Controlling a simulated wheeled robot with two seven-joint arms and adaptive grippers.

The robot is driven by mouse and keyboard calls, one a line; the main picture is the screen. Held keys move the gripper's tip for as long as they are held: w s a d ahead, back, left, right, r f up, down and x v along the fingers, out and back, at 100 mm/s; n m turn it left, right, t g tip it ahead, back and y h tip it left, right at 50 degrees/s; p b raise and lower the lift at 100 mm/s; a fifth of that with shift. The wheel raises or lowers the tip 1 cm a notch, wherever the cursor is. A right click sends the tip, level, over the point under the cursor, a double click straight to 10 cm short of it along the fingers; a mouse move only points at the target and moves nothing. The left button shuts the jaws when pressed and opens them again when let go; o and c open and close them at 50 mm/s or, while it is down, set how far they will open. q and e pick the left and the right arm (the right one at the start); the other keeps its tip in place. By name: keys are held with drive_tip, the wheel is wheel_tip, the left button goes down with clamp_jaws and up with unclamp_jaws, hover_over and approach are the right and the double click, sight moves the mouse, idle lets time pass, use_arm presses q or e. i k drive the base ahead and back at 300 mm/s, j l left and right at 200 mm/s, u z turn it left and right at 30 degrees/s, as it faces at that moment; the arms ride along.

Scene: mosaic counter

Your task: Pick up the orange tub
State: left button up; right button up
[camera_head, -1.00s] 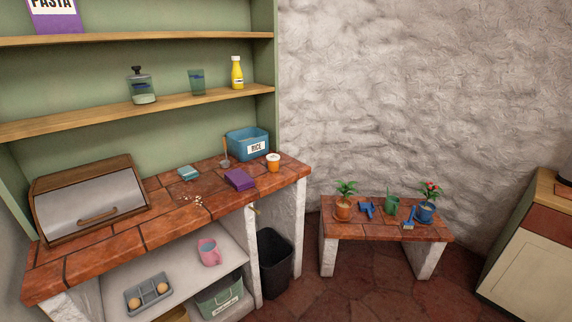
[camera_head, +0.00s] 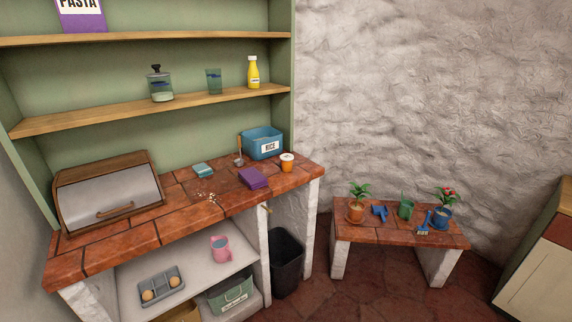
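A small orange tub (camera_head: 287,162) with a white label band and a light top stands upright on the tiled counter (camera_head: 135,240), near its right end. It is just in front of and to the right of the blue rice bin, and nothing hides it. Neither of my grippers is in view.
Near the tub are the blue rice bin (camera_head: 263,143), a scoop (camera_head: 239,152) and a purple packet (camera_head: 253,178). A teal box (camera_head: 203,170), crumbs (camera_head: 204,196) and a bread box (camera_head: 108,193) lie further left. A dark waste bin (camera_head: 288,262) stands below; a low bench (camera_head: 375,235) holds plants.

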sight(287, 159)
drive_tip(key=i+l, duration=0.7)
drive_tip(key=i, duration=0.15)
drive_tip(key=i+l+u, duration=0.1)
drive_tip(key=i+l, duration=0.55)
drive_tip(key=i, duration=0.2)
